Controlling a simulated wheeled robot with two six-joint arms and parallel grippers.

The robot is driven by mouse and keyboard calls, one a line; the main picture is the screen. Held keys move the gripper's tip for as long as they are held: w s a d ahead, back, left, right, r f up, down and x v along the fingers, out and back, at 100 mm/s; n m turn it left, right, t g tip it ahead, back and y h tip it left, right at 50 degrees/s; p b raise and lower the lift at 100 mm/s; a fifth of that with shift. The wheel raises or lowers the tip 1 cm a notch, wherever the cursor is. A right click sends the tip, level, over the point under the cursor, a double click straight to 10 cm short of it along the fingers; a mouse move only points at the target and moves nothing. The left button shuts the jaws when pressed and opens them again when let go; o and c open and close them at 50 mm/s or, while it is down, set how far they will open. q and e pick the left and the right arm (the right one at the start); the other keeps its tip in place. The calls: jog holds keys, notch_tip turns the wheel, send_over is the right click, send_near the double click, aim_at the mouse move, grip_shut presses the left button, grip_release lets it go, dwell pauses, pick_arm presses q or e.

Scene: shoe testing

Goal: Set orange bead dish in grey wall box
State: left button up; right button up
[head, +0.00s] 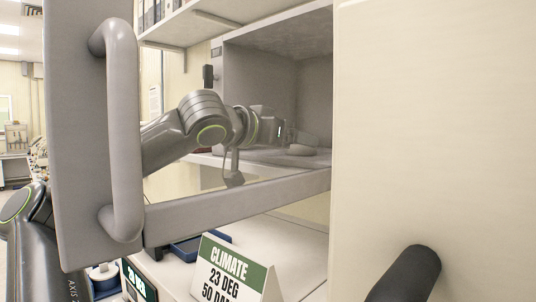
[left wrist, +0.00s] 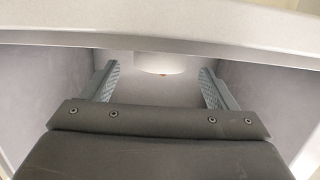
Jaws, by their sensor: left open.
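The grey wall box (head: 315,95) stands open in the middle of the head view. A small pale round dish (head: 301,150) sits on its floor. It also shows as a whitish round shape (left wrist: 160,62) in the left wrist view, partly cut off by the box's edge, with a tiny orange-brown spot below it. My left gripper (head: 296,136) reaches into the box and is open. In the left wrist view its fingers (left wrist: 160,84) stand apart on either side of the dish, with clear gaps and no contact visible. My right gripper is not in view.
The box's open door with a grey handle (head: 124,130) is in front of my left arm. A cream panel (head: 435,120) blocks the right side. A climate sign (head: 232,272) and a blue tray (head: 186,250) are on the counter below.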

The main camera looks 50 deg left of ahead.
pick_arm(q)
jog(key=b+v, duration=0.2)
jog(key=v, duration=0.2)
jog(key=shift+s, duration=0.3)
jog(key=shift+s+d+r+b, duration=0.1)
jog(key=shift+s+r+b, duration=0.1)
jog(key=shift+s+b, duration=0.2)
